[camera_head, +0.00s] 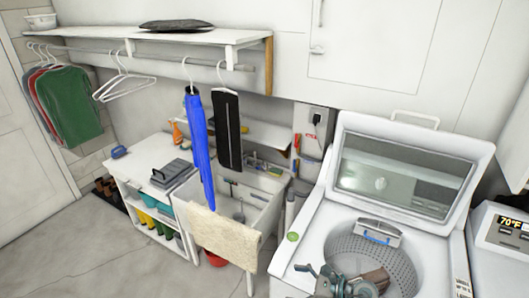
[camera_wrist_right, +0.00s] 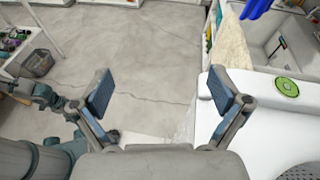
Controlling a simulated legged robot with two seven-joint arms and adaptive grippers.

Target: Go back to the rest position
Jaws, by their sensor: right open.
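My right gripper (camera_wrist_right: 162,92) is open and empty, its two fingers spread apart over the floor in the right wrist view. In that view its right finger is near the white top of the washing machine (camera_wrist_right: 265,112). In the head view, part of an arm of mine shows at the bottom, in front of the open washer (camera_head: 283,270). My left gripper does not show clearly in either view.
The washer lid (camera_head: 405,175) stands open. A green disc (camera_head: 293,237) lies on the washer's corner. Left of it is a sink with a beige towel (camera_head: 222,234). A blue garment (camera_head: 200,150) hangs above. Floor (camera_head: 100,258) is open at the left.

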